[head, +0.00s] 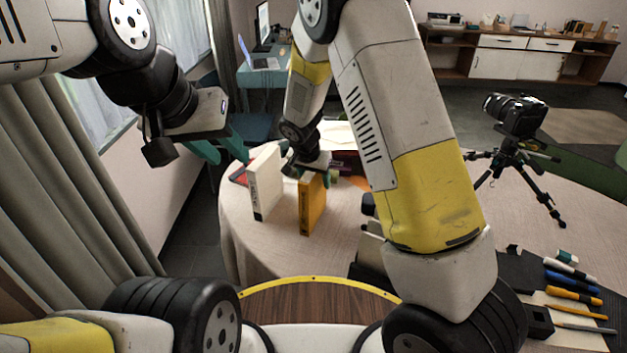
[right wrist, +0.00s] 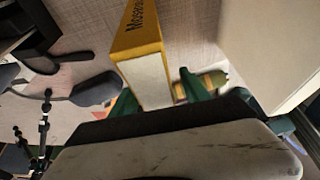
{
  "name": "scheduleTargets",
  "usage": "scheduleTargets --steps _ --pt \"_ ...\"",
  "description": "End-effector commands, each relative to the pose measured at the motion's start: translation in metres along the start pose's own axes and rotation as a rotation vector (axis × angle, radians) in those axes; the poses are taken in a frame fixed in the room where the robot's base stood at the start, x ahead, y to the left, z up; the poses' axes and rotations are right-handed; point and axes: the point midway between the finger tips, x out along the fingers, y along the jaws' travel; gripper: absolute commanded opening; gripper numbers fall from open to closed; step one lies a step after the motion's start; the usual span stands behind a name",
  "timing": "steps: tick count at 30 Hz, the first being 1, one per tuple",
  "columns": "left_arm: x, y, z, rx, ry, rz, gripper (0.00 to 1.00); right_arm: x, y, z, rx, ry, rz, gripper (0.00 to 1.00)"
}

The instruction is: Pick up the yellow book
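The yellow book (head: 312,207) stands upright on the round table, its spine showing dark lettering in the right wrist view (right wrist: 140,28). My right gripper (head: 311,176) is at the top of the book. In the right wrist view its green fingers (right wrist: 160,94) are on either side of the book. The left finger is close to the cover, and a gap shows between the book and the right finger, so it looks open around the book. My left gripper (head: 225,153) is open and empty, raised at the left, above and beside the white book.
A white book (head: 265,183) stands upright just left of the yellow one. A red item (head: 239,176) lies behind it. A camera on a tripod (head: 518,115) stands at the right, with pens (head: 572,280) at the front right. My right arm hides part of the table.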

Motion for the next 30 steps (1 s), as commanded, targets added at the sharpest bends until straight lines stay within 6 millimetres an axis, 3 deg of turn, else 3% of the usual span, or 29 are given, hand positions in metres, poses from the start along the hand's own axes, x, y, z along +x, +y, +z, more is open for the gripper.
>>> scheduleTargets --steps 1,8,30 --pt "0.0 0.0 0.0 0.0 0.0 0.0 0.36 0.0 0.0 0.0 0.0 0.0 0.0 0.45" --pt "0.0 0.0 0.0 0.0 0.0 0.0 0.36 0.0 0.0 0.0001 0.0 0.0 0.0 0.0" --pt "0.0 0.0 0.0 0.0 0.0 0.0 0.36 -0.0001 -0.0001 0.0001 0.0 0.0 0.0 0.0"
